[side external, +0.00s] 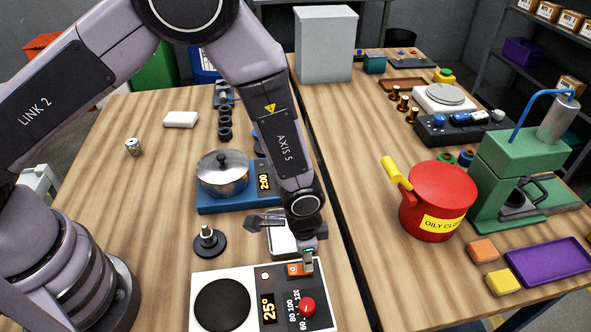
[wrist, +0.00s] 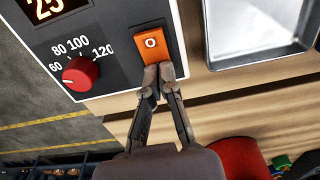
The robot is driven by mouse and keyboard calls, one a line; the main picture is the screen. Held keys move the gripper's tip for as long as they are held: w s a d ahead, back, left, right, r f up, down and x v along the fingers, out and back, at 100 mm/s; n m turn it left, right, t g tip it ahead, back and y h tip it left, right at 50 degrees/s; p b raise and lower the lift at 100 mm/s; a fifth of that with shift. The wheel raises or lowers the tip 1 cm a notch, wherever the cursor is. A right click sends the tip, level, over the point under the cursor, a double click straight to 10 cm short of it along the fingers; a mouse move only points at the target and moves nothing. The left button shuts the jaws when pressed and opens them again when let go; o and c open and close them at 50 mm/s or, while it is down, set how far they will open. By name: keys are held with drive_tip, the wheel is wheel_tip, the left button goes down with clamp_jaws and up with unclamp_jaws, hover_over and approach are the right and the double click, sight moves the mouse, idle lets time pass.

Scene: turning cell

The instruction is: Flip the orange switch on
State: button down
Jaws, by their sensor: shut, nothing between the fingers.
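The orange switch (wrist: 147,48) is a rocker with a white "O" mark on its upper part, set in the dark panel of a hot plate unit (side external: 205,282). It also shows small in the side view (side external: 295,270), partly covered by my gripper. My gripper (wrist: 159,72) is shut and empty. In the wrist view its fingertips overlap the lower right end of the switch; I cannot tell whether they touch it. In the side view my gripper (side external: 308,262) points down at the switch from above.
On the same panel are a red knob (wrist: 80,73) and a lit display reading 25 (side external: 268,308). A metal tray (wrist: 255,30) lies close beside the unit. A steel pot (side external: 222,178) and a black stand (side external: 209,243) are behind it. A red canister (side external: 440,200) stands to the right.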

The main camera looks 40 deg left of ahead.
drive_tip(key=shift+a, duration=0.1)
drive_tip(key=shift+s+a+r, duration=0.35)
drive_tip(key=shift+s+a, duration=0.1)
drive_tip(key=shift+s, duration=0.1)
wheel_tip(320, 180, up, 14)
drive_tip(key=w+d, duration=0.1)
idle(0.6)
drive_tip(key=shift+w+d, duration=0.1)
drive_tip(key=shift+w, duration=0.05)
